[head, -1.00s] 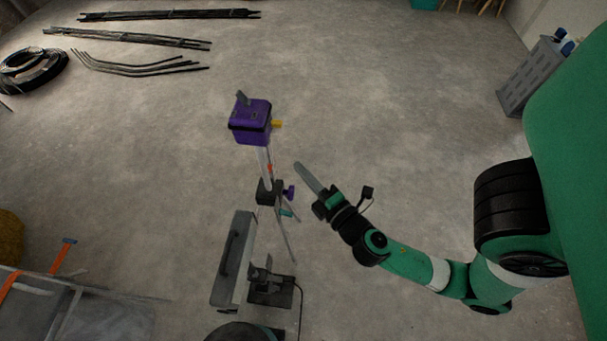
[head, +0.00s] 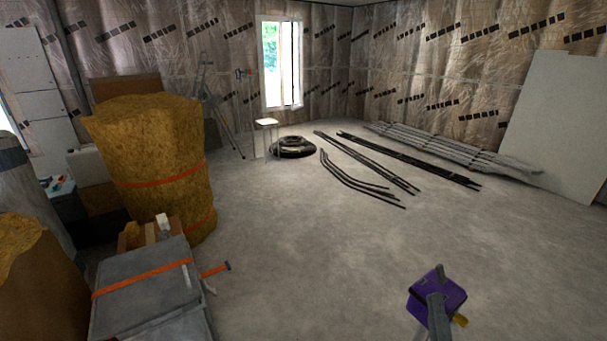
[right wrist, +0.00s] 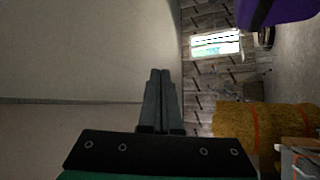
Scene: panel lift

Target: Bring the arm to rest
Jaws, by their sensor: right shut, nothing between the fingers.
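My right gripper (right wrist: 160,75) shows in the right wrist view with its two dark grey fingers pressed together and nothing between them. In the head view only a grey tip of my right gripper (head: 438,309) seems to show at the bottom edge, overlapping the purple box (head: 432,290); the rest of the arm is out of frame. Part of a purple body (right wrist: 275,8) also shows in the right wrist view at the top right, apart from the fingers. My left gripper is not in view.
A yellow-brown bale (head: 165,165) and a strapped grey stack (head: 150,295) stand at the left. Dark bars (head: 375,165) and a black coil (head: 292,147) lie on the floor farther back. A pale board (head: 560,125) leans at the right. The middle floor is clear.

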